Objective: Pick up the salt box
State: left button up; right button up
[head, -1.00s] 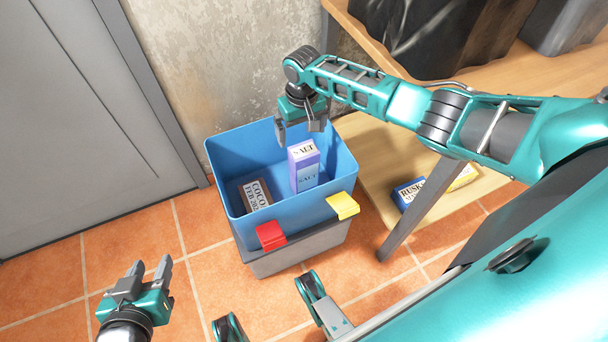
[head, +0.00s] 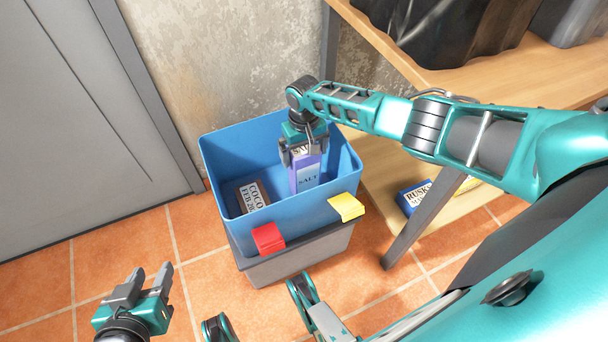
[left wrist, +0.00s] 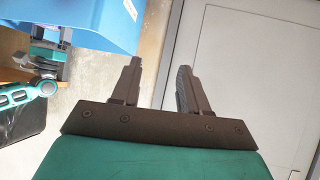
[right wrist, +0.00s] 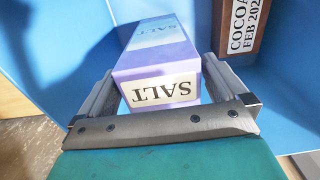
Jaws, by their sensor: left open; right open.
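The salt box (head: 307,178) is a purple and pale blue carton standing upright in the blue bin (head: 231,146). My right gripper (head: 300,150) is over the top of the box, with its fingers open on either side of it. In the right wrist view, the top of the salt box (right wrist: 163,88) lies between the two open fingers (right wrist: 155,95), and I cannot tell whether they touch it. My left gripper (head: 148,282) is open and empty, above the tiled floor left of the bin. It also shows open in the left wrist view (left wrist: 158,80).
A brown cocoa box (head: 253,197) is in the bin, left of the salt box; it also shows in the right wrist view (right wrist: 241,28). A wooden shelf (head: 385,158) stands right, with a rusk box (head: 412,196).

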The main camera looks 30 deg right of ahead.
notch_tip(320, 180, down, 2)
jog(key=shift+f+b, duration=0.1)
jog(key=shift+b, duration=0.2)
jog(key=shift+r, duration=0.2)
jog(key=c, duration=1.8)
